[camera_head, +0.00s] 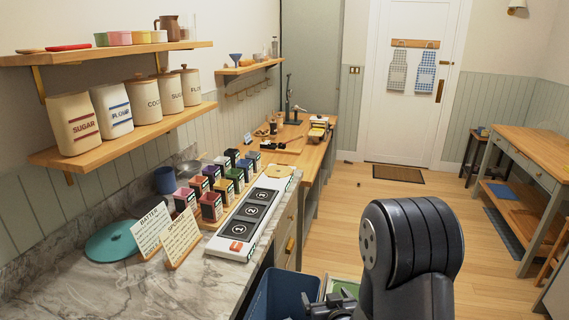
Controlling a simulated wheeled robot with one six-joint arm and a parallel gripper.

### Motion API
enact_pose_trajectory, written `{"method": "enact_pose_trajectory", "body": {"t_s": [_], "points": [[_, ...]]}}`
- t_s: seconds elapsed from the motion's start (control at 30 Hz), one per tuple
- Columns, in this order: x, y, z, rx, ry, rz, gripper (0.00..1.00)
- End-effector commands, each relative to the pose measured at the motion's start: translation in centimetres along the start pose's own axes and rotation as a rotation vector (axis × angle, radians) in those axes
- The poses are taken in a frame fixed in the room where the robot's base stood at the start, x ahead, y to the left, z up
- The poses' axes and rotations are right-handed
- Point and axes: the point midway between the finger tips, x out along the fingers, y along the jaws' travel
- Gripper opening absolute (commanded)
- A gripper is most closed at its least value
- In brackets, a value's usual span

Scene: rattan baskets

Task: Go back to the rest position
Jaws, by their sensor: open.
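My black arm rises at the lower centre right, in front of the wooden floor. My gripper (333,302) shows at the bottom edge, just left of the arm's thick upper link, and is partly cut off by the frame. It is open, and I see nothing held in it. It is beside the blue bin (262,299) and below the counter's front edge.
The marble counter (80,292) on the left holds a white numbered board (240,236), several small coloured boxes, two recipe cards and a teal disc (112,241). Shelves with canisters hang above. A wooden table (535,150) stands right. Open floor (340,215) lies between.

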Motion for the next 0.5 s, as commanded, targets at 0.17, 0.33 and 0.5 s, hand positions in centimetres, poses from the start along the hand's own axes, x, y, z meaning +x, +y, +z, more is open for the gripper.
{"method": "enact_pose_trajectory", "body": {"t_s": [0.17,0.33,0.5], "points": [[0.00,-0.65,-0.42,-0.007,0.000,-0.019,0.90],[0.01,-0.69,-0.42,-0.008,-0.001,-0.020,0.90],[-0.01,-0.66,-0.41,-0.008,-0.002,-0.020,0.90]]}}
